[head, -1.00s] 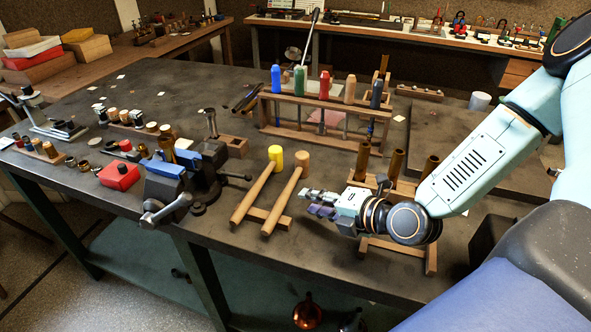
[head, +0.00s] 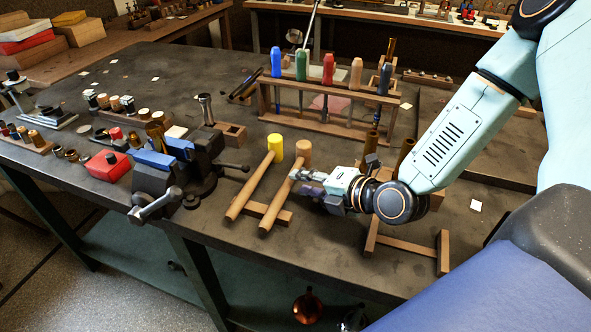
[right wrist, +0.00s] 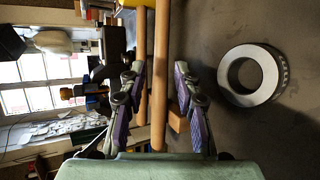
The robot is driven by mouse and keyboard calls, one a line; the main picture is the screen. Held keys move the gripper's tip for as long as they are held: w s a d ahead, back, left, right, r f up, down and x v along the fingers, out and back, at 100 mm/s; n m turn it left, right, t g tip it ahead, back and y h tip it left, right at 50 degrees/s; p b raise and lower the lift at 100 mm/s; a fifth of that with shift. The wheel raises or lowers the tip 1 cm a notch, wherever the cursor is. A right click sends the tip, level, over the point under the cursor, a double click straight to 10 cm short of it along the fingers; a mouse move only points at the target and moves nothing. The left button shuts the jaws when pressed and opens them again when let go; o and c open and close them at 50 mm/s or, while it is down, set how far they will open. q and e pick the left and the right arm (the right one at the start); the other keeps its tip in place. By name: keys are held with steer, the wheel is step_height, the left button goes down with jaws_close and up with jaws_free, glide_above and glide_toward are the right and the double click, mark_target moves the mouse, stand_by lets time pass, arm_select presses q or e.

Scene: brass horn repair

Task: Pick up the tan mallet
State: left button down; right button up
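The tan mallet (head: 304,150) lies on the dark bench with its head away from me and its handle slanting down-left over a low wooden rest (head: 283,214). Beside it on the left lies a yellow-headed mallet (head: 275,146). My right gripper (head: 296,181) is at the tan mallet's handle, just below its head. In the right wrist view my right gripper (right wrist: 160,105) is open, and the tan mallet's handle (right wrist: 160,75) runs between its spread fingers. I cannot see clear contact. My left gripper is not in view.
A vise (head: 175,172) stands left of the mallets. A wooden rack (head: 335,122) of several coloured-handled tools stands behind. A wooden stand (head: 405,247) with brass tubes (head: 405,150) is close to my right arm. A pale ring (right wrist: 253,75) lies on the bench in the wrist view.

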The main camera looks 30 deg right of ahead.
mark_target(293, 182)
steer(key=shift+w+a+f+b, duration=0.1)
steer(key=shift+w+f+b, duration=0.25)
steer(key=shift+w+f, duration=0.15)
steer(key=shift+w+a+f+b, duration=0.15)
steer(key=shift+w+a+b, duration=0.15)
steer(key=shift+w+b, duration=0.25)
steer(key=shift+w+f, duration=0.1)
steer(key=shift+w, duration=0.15)
steer(key=shift+w+a+f, duration=0.1)
steer(key=shift+w+f, duration=0.2)
steer(key=shift+w, duration=0.3)
steer(key=shift+s+r, duration=0.3)
steer(key=shift+s, duration=0.15)
steer(key=c, duration=0.3)
steer(key=shift+w+f, duration=0.2)
steer(key=shift+w, duration=0.1)
jaws_close()
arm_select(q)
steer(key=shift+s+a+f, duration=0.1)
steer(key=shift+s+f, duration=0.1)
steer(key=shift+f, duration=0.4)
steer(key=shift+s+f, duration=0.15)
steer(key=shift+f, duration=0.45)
arm_select(e)
steer(key=shift+s, duration=0.1)
